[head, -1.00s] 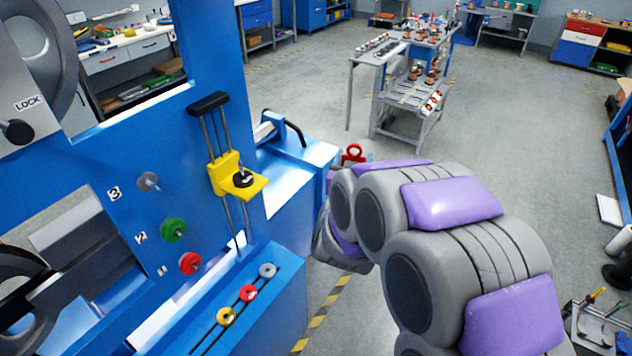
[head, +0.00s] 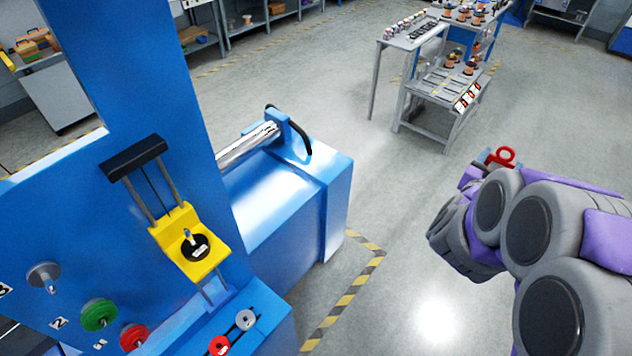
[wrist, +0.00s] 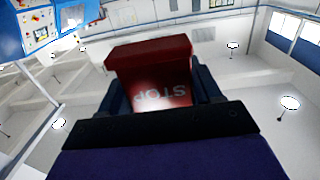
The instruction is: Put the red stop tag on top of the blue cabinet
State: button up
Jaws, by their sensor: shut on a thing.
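A low blue cabinet (head: 338,205) stands left of the gripper, joined to the blue machine. Its top has a bare part (head: 265,192) in front of a metal roller. The tag is out over the floor, clear of the cabinet.
The tall blue machine (head: 135,75) fills the left, with a yellow bracket (head: 190,245) and coloured knobs. A black cable loops over the cabinet's back corner. A grey bench (head: 440,85) with parts stands behind. Striped tape (head: 340,305) marks open floor between cabinet and arm.

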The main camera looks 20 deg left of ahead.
aim_at(255, 229)
jog(key=i, duration=1.55)
jog(key=i+l+u, duration=0.1)
jog(key=i+u, duration=0.15)
jog(key=i, duration=0.3)
jog(key=i+l+u, duration=0.3)
jog(key=i, duration=0.25)
jog(key=j+u, duration=0.1)
jog(key=u, duration=2.5)
